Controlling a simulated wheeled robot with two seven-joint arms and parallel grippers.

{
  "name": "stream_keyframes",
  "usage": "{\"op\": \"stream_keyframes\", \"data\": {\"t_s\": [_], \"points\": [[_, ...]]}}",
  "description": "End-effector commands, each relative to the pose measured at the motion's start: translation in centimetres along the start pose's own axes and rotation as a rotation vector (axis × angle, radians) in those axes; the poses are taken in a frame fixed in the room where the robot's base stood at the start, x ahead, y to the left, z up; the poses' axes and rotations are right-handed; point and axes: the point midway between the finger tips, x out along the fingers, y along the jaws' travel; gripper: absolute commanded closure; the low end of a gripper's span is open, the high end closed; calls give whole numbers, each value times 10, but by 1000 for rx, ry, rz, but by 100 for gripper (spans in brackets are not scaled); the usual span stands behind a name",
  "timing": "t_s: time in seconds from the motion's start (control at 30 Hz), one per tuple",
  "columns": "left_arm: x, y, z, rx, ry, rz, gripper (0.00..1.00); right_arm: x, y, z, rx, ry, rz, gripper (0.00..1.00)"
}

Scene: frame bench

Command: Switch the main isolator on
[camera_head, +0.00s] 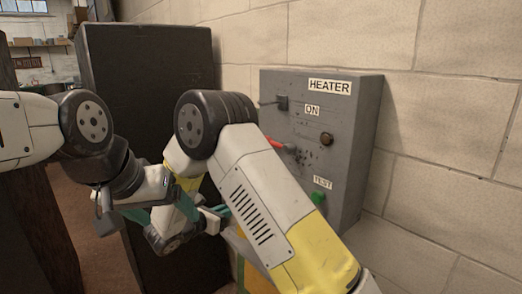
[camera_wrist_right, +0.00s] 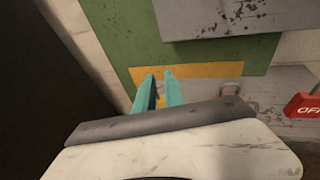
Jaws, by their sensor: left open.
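A grey box (camera_head: 348,150) labelled HEATER is fixed to the block wall, with ON and TEST labels. A red lever (camera_head: 277,144) shows on its face, partly behind my right arm. In the right wrist view a red part (camera_wrist_right: 303,104) lettered "OF", cut off by the edge, sits by a grey surface (camera_wrist_right: 275,85); I cannot tell whether it is the main isolator's handle. My left gripper (camera_head: 138,214) is open and empty, left of the box and apart from it. My right gripper (camera_wrist_right: 160,74) has teal fingers with a gap between them, apart from the red part.
The box also carries a dark switch (camera_head: 282,103), a round knob (camera_head: 326,139) and a green button (camera_head: 317,198). A tall dark cabinet (camera_head: 150,75) stands left of it. A green panel (camera_wrist_right: 135,30) with a yellow strip (camera_wrist_right: 205,71) is ahead of my right fingers. My right arm hides the box's lower left.

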Motion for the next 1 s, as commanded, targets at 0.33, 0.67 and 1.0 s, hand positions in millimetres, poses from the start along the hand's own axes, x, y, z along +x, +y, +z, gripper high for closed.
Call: {"op": "stream_keyframes", "data": {"t_s": [0.33, 0.67, 1.0], "points": [[0, 0, 0, 0, 0, 0, 19, -37, -39, 151, 53, -124, -265, 100], [0, 0, 0, 0, 0, 0, 19, -40, -43, 158, 50, -127, -284, 100], [0, 0, 0, 0, 0, 0, 19, -7, -54, 162, 51, -127, -288, 100]]}}
